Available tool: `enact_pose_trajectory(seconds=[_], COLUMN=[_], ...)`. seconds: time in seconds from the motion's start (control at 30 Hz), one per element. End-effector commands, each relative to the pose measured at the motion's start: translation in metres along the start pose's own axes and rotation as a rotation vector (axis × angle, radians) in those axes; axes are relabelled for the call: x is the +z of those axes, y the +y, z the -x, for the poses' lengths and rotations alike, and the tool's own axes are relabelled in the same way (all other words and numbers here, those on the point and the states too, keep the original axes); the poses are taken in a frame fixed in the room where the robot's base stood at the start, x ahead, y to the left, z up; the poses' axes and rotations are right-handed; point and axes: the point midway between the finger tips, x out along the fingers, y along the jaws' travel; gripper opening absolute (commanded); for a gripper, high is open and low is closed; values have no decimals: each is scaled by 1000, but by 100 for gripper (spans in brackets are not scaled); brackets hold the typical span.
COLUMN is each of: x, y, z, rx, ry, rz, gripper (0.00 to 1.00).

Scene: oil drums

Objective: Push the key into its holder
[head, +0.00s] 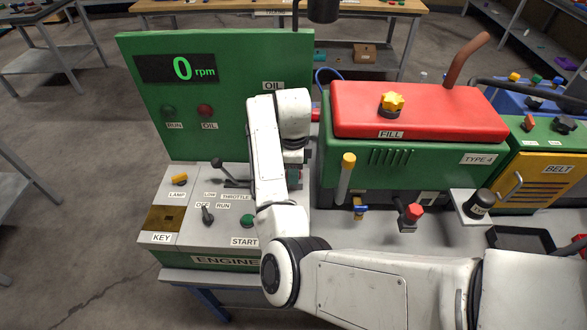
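A panel label reads KEY (161,238) at the front left of the engine console. Just above it is a brown-gold square plate (163,218), which looks like the key's holder; I see no key on it. A small dark grey piece (207,215) stands at the OFF/RUN marks to the right of the plate; I cannot tell if it is the key or a switch lever. My gripper (295,172) is mostly hidden behind my white arm, low over the console's right side. Its fingers and anything between them cannot be made out.
A green panel (215,80) reading 0 rpm stands behind. A green engine housing with a red lid (420,110) stands right of my arm.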

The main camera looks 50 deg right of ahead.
Motion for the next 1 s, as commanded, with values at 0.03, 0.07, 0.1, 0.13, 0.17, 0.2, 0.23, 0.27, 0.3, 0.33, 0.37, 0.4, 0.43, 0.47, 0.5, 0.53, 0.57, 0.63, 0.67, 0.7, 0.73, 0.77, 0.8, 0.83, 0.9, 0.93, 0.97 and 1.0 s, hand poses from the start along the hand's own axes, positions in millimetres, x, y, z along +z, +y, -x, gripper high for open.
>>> enact_pose_trajectory(seconds=[0.03,0.07,0.1,0.13,0.17,0.2,0.23,0.27,0.3,0.33,0.37,0.4,0.43,0.47,0.5,0.53,0.57,0.63,0.67,0.7,0.73,0.77,0.8,0.83,0.9,0.93,0.97,1.0], x=[0,0,0,0,0,0,0,0,0,0,0,0,0,0,0,0,0,1,1,0,1,0,1,1,1,1,1,1], y=[0,0,0,0,0,0,0,0,0,0,0,0,0,0,-1,-1,-1,-1,-1,-1,-1,-1,-1,-1,-1,-1,0,0], z=[0,0,0,0,0,0,0,0,0,0,1,2,4,6,10,14,18,31,36,45,51,57,66,72,83,90,94,98], rx=[0,0,0,0,0,0,0,0,0,0,0,0,-1,-1,-2,-2,-3,-3,-4,-4,-4,-4,-3,-3,-2,-2,-1,-1], ry=[0,0,0,0,0,0,0,0,0,0,0,0,0,0,0,0,-1,-3,-3,-2,-3,-3,-3,-3,-3,-4,-4,-3], rz=[0,0,0,0,0,0,0,0,0,0,0,0,0,0,0,0,0,-1,-2,-2,-2,-2,-2,-2,-1,-1,-2,-1], gripper=[45,48,52,53,53,53,53,53,53,53,53,53,53,53,53,53,53,53,53,53,53,53,53,53,53,53,53,53])
